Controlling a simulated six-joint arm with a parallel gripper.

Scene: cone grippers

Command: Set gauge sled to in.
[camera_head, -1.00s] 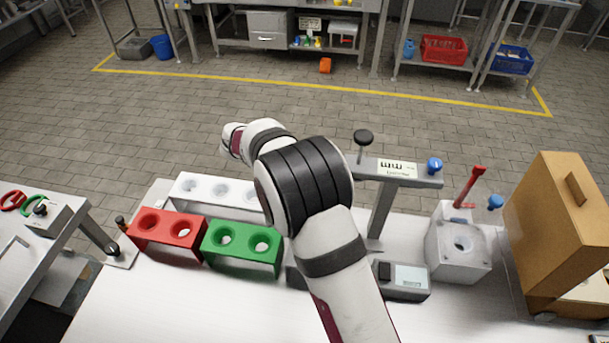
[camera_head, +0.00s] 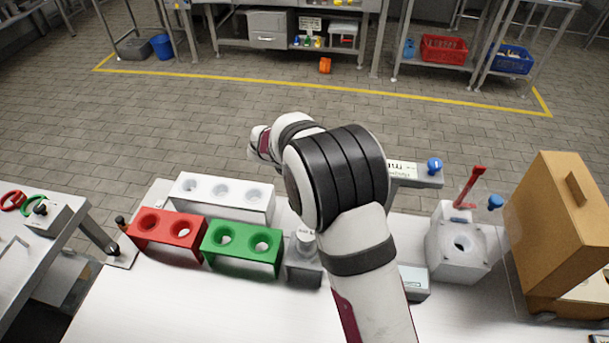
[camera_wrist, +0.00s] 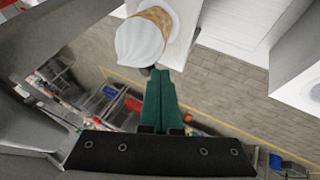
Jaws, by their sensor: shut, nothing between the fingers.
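The gauge stand's arm (camera_head: 410,174), with a printed label and a blue knob (camera_head: 434,166), shows at the right of my arm in the head view. Its left part and post are hidden behind my arm. I cannot tell which part is the sled or its position. My gripper (camera_wrist: 160,73) shows green fingers closed together in the wrist view, with nothing between them. A white, rounded piece with a brown textured part (camera_wrist: 143,36) appears just past the fingertips; I cannot tell whether they touch. My gripper is hidden in the head view.
Red (camera_head: 168,231), green (camera_head: 240,248) and white (camera_head: 222,196) holders with holes stand left of my arm. A grey block (camera_head: 460,250) with a hole, red lever and blue knob stands right, beside a brown box (camera_head: 560,225).

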